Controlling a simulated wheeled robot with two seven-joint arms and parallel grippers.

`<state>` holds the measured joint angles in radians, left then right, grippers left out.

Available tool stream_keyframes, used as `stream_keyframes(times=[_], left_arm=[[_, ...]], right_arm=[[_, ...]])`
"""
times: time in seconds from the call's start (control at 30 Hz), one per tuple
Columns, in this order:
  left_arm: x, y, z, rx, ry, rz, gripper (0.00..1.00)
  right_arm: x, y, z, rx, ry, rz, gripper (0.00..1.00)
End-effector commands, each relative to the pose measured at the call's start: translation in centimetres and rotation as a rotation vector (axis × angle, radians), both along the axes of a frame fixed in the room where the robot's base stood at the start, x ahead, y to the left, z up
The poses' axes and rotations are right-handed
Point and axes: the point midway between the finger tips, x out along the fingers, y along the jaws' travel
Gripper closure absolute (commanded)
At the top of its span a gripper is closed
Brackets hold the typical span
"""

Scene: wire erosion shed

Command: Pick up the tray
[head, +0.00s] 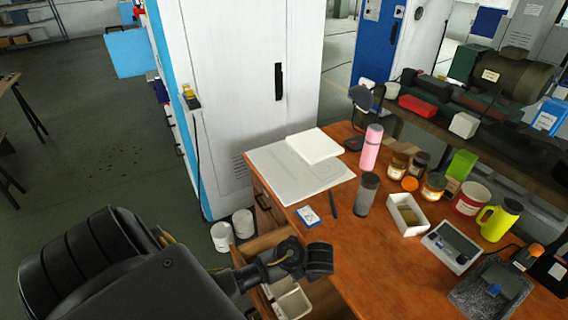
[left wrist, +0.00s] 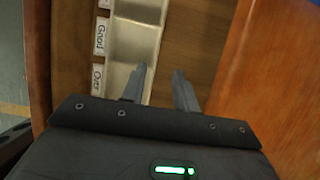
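A white divided tray (head: 293,303) lies in an open wooden drawer at the table's front, at the bottom of the head view, partly hidden by my left arm. In the left wrist view, the tray (left wrist: 133,50) shows its pale compartments, with labels beside it reading "Good" and "Over". My left gripper (left wrist: 160,70) is open, its two fingers apart and nothing seen held between them. The left finger overlaps the tray and the right finger is over the brown drawer floor, with the tray's right wall between them in the picture. Contact cannot be told. My right gripper is not in view.
A white cabinet (head: 250,80) stands behind. Two white pots (head: 222,236) stand on the floor.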

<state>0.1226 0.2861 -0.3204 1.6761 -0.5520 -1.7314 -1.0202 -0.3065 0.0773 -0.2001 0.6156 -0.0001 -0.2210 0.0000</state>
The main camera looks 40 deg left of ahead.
Motion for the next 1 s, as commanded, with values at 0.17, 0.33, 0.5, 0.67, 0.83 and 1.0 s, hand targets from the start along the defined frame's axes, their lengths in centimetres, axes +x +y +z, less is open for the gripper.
stream_keyframes(times=[0.17, 0.33, 0.5, 0.67, 0.83, 1.0], left_arm=[[0.1, 0.6, -1.4, 0.003, 0.002, 0.0, 0.7], [0.4, 1.5, -3.8, 0.002, 0.002, 0.0, 0.7], [0.6, 2.0, -4.9, 0.001, -0.001, 0.001, 0.7], [0.6, 2.1, -5.2, 0.0, 0.0, 0.001, 0.7], [0.8, 3.1, -7.5, 0.004, 0.001, 0.002, 0.7], [1.1, 3.8, -9.4, 0.001, 0.0, 0.001, 0.7]], right_arm=[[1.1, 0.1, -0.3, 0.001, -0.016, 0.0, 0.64], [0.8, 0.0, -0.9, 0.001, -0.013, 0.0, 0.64], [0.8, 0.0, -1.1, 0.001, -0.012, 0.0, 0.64], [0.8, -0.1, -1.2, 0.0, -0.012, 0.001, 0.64], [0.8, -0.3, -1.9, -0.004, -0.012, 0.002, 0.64], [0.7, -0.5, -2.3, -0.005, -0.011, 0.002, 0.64]])
